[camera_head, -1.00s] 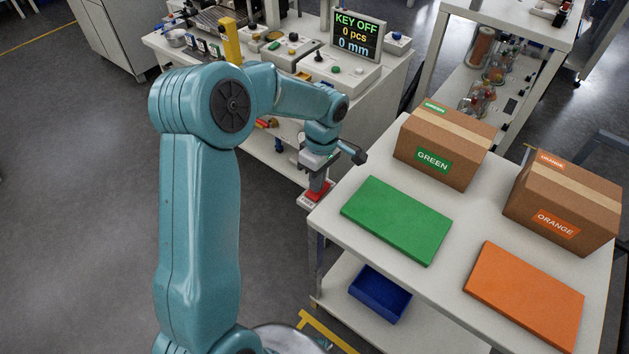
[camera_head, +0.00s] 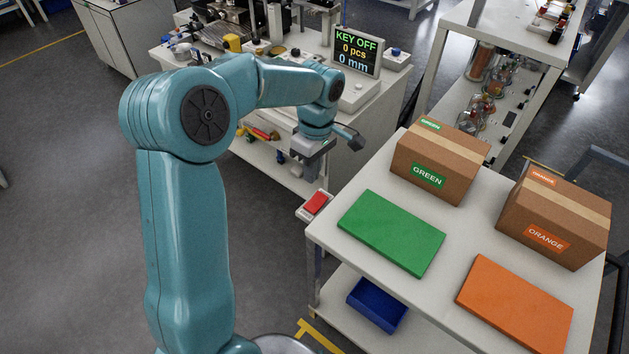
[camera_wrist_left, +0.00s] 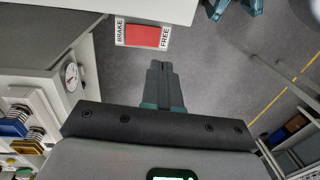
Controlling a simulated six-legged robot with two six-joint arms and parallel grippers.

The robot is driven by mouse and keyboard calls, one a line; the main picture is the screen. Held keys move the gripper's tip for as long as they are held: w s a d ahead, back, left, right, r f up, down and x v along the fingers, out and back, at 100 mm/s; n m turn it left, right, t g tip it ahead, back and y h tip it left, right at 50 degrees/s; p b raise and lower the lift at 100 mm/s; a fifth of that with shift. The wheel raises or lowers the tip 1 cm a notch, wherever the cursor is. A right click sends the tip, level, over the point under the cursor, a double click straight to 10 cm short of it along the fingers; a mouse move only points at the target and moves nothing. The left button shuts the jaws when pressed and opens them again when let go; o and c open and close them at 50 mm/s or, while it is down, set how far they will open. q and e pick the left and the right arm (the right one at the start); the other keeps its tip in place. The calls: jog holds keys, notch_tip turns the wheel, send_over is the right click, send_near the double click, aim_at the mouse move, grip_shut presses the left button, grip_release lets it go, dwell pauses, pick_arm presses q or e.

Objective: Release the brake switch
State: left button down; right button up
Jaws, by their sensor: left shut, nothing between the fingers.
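The brake switch (camera_head: 316,204) is a red rocker in a white plate on the near-left edge of the white table. In the left wrist view the red rocker (camera_wrist_left: 146,36) sits between the printed words BRAKE and FREE. Which side of it is pressed down I cannot tell. My left gripper (camera_head: 297,172) is above and to the left of the switch, apart from it, shut and empty. In the left wrist view its closed fingertips (camera_wrist_left: 158,64) point toward the switch with a gap of floor showing between. My right gripper is not in view.
The white table (camera_head: 330,235) carries a green panel (camera_head: 391,232), an orange panel (camera_head: 515,305) and two cardboard boxes labelled GREEN (camera_head: 436,163) and ORANGE (camera_head: 553,220). A blue bin (camera_head: 377,305) is on its lower shelf. A display (camera_head: 356,51) reads KEY OFF.

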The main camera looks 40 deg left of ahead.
pick_arm(q)
jog(key=r, duration=0.4)
jog(key=shift+s+r, duration=0.25)
jog(key=shift+s, duration=0.1)
dwell(0.3)
